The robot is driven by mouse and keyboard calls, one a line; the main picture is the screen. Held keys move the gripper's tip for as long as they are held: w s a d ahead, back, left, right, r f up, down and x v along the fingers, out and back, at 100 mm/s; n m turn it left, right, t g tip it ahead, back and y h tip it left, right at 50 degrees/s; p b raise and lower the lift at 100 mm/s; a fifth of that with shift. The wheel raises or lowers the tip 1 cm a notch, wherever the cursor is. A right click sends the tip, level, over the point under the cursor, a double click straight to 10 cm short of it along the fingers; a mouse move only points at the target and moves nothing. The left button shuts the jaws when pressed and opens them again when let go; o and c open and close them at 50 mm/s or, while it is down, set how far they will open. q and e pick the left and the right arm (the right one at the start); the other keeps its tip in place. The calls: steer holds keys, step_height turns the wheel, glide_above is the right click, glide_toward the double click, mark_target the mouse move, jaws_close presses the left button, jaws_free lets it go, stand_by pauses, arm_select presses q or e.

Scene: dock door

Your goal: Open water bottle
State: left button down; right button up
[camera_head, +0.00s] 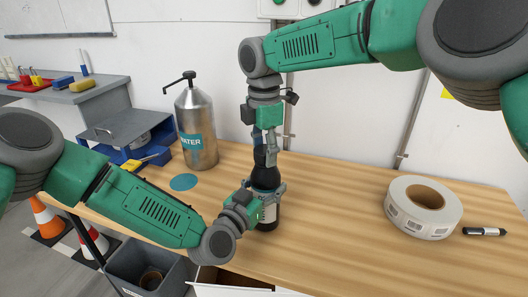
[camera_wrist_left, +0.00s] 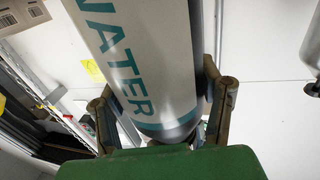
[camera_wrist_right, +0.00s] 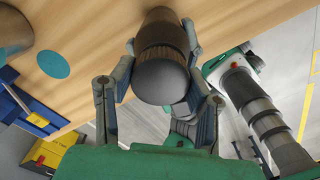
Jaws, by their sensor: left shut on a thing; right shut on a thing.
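The water bottle (camera_head: 268,214) is upright at the table's front middle, with a dark upper part and a pale label. The left wrist view shows it white with teal WATER lettering (camera_wrist_left: 118,62). My left gripper (camera_head: 265,188) is shut around its body, one finger on each side. My right gripper (camera_head: 266,150) comes down from above and is shut on the bottle's dark cap (camera_wrist_right: 161,80), which sits between its fingers in the right wrist view. I cannot tell whether the cap is loosened or whether the base touches the table.
A metal WATER canister (camera_head: 196,130) with a pump stands behind left, near a teal disc (camera_head: 184,182) and blue bins (camera_head: 128,155). A label roll (camera_head: 423,207) and a marker (camera_head: 484,231) lie at right. The table (camera_head: 335,205) between bottle and roll is clear.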

mark_target(264, 149)
arm_select(q)
steer(key=shift+s+f, duration=0.1)
steer(key=shift+f, duration=0.05)
arm_select(e)
steer(key=shift+a+r, duration=0.2)
steer(key=shift+r, duration=0.15)
steer(key=shift+r, duration=0.85)
steer(key=shift+d, duration=0.1)
arm_select(q)
steer(key=shift+a, duration=0.1)
arm_select(e)
steer(key=shift+r, duration=1.95)
arm_select(q)
steer(key=shift+c, duration=1.7)
jaws_free()
